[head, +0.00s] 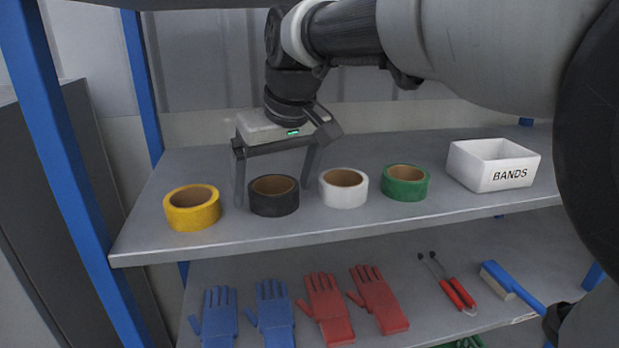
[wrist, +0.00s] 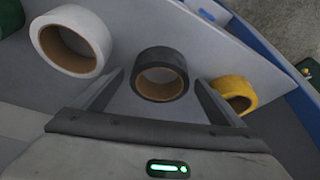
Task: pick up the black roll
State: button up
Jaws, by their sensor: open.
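The black roll (head: 274,197) lies flat on the upper grey shelf, between the yellow roll and the white roll. My gripper (head: 273,193) is open above and around it in the head view, with one finger to its left and one to its right. In the wrist view the black roll (wrist: 160,75) shows between and just beyond the two open fingers (wrist: 158,88). The gripper holds nothing. Whether either finger touches the roll, I cannot tell.
A yellow roll (head: 192,209), a white roll (head: 343,189) and a green roll (head: 405,184) stand in the same row. A white BANDS bin (head: 493,167) is at the right. Gloves (head: 326,310) and tools lie on the lower shelf. A blue post (head: 62,165) stands at the left.

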jog(key=shift+f, duration=0.25)
jog(key=c, duration=1.2)
jog(key=shift+r, duration=0.1)
jog(key=shift+c, duration=0.2)
